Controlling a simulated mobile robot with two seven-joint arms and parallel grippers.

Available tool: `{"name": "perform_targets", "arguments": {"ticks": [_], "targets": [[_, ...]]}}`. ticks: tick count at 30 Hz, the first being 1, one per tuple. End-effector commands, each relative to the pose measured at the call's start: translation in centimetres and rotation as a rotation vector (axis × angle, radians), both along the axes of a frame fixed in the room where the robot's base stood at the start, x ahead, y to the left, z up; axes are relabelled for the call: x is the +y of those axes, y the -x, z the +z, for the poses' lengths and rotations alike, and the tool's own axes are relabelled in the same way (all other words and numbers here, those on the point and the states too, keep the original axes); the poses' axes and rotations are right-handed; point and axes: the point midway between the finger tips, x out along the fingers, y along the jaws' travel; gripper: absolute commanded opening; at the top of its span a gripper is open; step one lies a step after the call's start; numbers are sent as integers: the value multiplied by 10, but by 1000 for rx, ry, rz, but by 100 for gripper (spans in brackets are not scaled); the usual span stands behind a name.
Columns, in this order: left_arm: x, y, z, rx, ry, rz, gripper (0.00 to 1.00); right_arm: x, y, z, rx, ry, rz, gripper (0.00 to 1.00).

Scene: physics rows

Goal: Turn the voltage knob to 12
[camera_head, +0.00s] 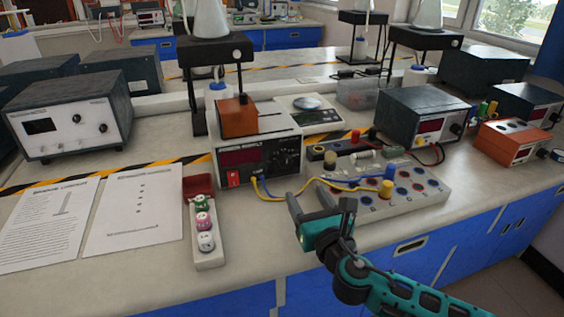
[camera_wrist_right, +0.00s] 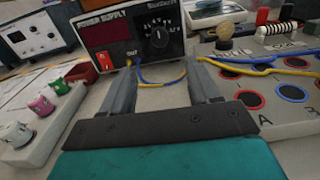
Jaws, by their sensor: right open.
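The power supply (camera_head: 240,180) stands on the bench in the middle of the head view, with a dark display, a red switch and a black dial plate. Its voltage knob (camera_head: 283,168) is small there. In the wrist view the black knob (camera_wrist_right: 160,38) shows larger on the power supply (camera_wrist_right: 103,58), its light mark pointing roughly up; the numbers around it are too blurred to read. My right gripper (camera_head: 308,199) is open and empty in front of the power supply, apart from the knob. In the wrist view its fingers (camera_wrist_right: 162,82) frame the space below the knob. My left gripper is out of view.
Yellow and blue wires (camera_head: 262,189) run from the power supply to a socket board (camera_head: 410,196) on the right. Paper sheets (camera_head: 133,218) lie further left. An orange block (camera_head: 238,118) sits on top.

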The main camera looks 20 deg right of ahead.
Motion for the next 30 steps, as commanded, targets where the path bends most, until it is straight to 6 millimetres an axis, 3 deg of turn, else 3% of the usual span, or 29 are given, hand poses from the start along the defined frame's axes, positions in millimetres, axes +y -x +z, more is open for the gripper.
{"name": "perform_targets", "arguments": {"ticks": [8, 18, 24, 30], "targets": [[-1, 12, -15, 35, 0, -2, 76, 2, -48, 0, -4, -1, -2, 61], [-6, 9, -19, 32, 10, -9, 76, 4, -109, -1, -1, -3, 0, 61], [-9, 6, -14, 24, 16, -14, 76, 5, -123, 0, 0, -3, 1, 61], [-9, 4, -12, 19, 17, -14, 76, 5, -125, 0, 1, -3, 1, 61]]}}
